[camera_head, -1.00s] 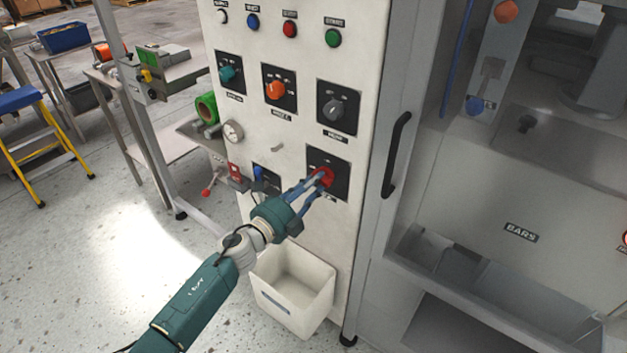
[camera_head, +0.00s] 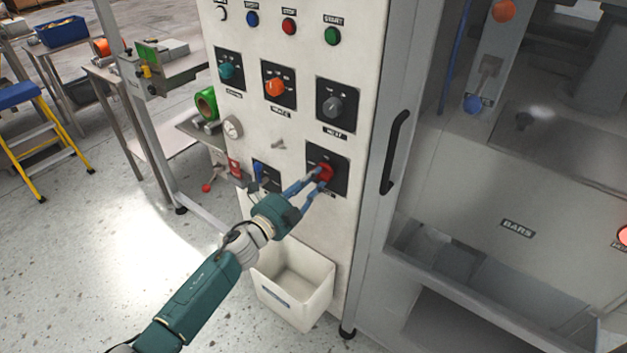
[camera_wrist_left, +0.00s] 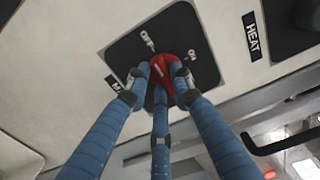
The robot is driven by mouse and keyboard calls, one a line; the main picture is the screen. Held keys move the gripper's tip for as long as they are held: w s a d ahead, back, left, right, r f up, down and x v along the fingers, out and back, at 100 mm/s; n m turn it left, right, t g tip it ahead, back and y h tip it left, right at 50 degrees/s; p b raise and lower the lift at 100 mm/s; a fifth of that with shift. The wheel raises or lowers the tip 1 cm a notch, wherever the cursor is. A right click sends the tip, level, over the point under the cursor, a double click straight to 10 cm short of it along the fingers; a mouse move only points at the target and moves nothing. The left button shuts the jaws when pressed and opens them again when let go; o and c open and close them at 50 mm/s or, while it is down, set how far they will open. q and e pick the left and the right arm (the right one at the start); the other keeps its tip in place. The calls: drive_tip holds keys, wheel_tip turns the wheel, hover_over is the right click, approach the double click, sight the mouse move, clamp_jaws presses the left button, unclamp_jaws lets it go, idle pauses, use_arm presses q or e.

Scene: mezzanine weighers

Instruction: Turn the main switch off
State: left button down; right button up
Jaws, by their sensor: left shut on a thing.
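The main switch is a red rotary knob (camera_head: 326,171) on a black square plate (camera_head: 341,160), low on the white panel. The red knob also shows in the wrist view (camera_wrist_left: 162,68), with a pale mark on its face and small pale markings on the plate around it. My left gripper (camera_head: 317,180) has its blue fingers closed around the knob. In the wrist view the left gripper (camera_wrist_left: 158,88) has fingers on both sides of the knob and one below it. The fingers hide part of the knob's edge. My right gripper is not in view.
Above are a grey knob (camera_head: 333,107), an orange knob (camera_head: 274,87) and a teal knob (camera_head: 227,71). A smaller blue-handled switch (camera_head: 262,172) sits left of the gripper. A white bin (camera_head: 292,283) hangs below. A black door handle (camera_head: 395,152) stands to the right.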

use_arm(q)
drive_tip(key=c, duration=1.5)
unclamp_jaws()
drive_tip(key=v, duration=1.2)
drive_tip(key=shift+f, duration=0.15)
